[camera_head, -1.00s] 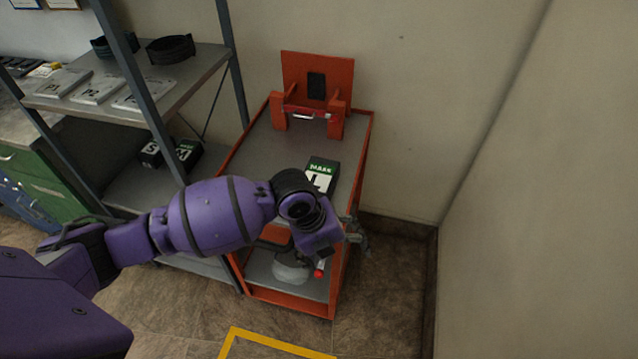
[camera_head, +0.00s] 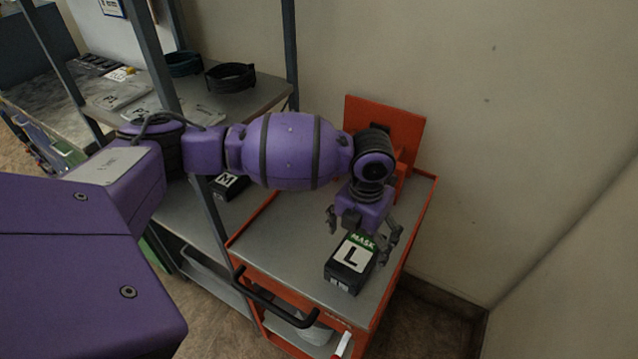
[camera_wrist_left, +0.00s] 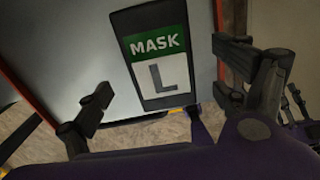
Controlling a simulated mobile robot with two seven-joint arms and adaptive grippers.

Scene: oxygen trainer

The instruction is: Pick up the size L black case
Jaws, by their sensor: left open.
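The size L black case (camera_head: 349,266) lies on the grey top of the red cart. It has a green MASK strip and a white panel with a black L. My left gripper (camera_head: 360,238) is open just above and behind the case, its fingers pointing down and spread wide. In the left wrist view the case (camera_wrist_left: 160,60) shows its label, with the open fingers (camera_wrist_left: 170,95) on either side and apart from it.
The red cart (camera_head: 427,200) has a black handle (camera_head: 275,302) at its front and a red upright panel (camera_head: 410,120) at its back. A shelf at left holds a case marked M (camera_head: 228,186) and black rings (camera_head: 230,77). A wall stands close on the right.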

